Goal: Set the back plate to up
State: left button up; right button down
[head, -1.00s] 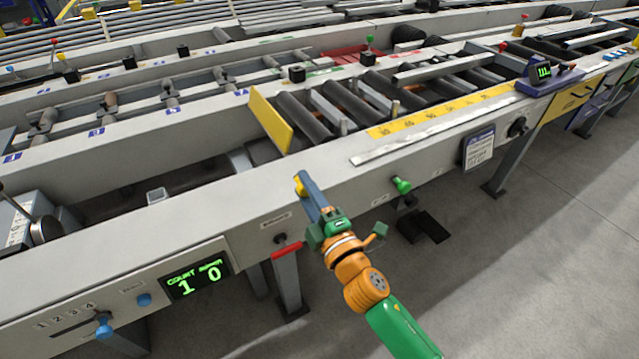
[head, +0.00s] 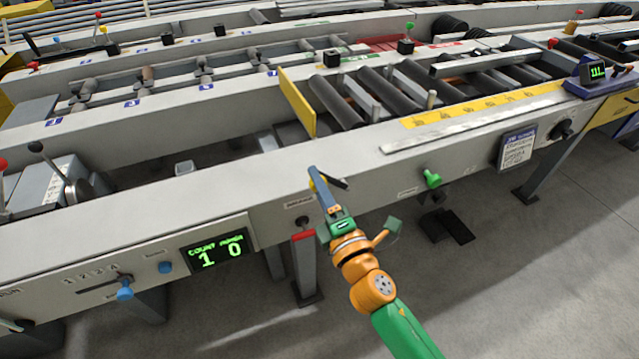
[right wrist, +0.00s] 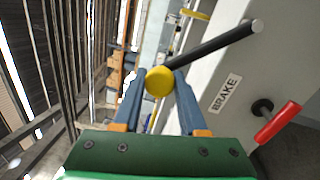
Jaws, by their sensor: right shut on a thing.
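The yellow back plate (head: 298,103) stands raised on edge at the left end of the black rollers in the head view. My right gripper (head: 314,176) is at the front face of the near beam, left of the green knob. In the right wrist view my right gripper (right wrist: 155,84) is shut on a yellow ball knob (right wrist: 159,81), which sits between the blue fingertips. A black lever rod (right wrist: 213,45) runs from the knob up and right toward the grey machine face. Part of the knob is hidden in the head view. My left gripper is not in view.
A red-gripped lever (right wrist: 277,123) sits beside the BRAKE label (right wrist: 225,93), close to my right gripper. A green knob (head: 432,179) is to the right on the beam. A green counter display (head: 218,251) is to the left. Floor in front is mostly clear.

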jog(key=shift+f, duration=0.1)
jog(key=shift+c, duration=2.4)
grip_release()
jog(key=b+v, duration=0.1)
jog(key=v, duration=0.6)
jog(key=shift+s, duration=0.1)
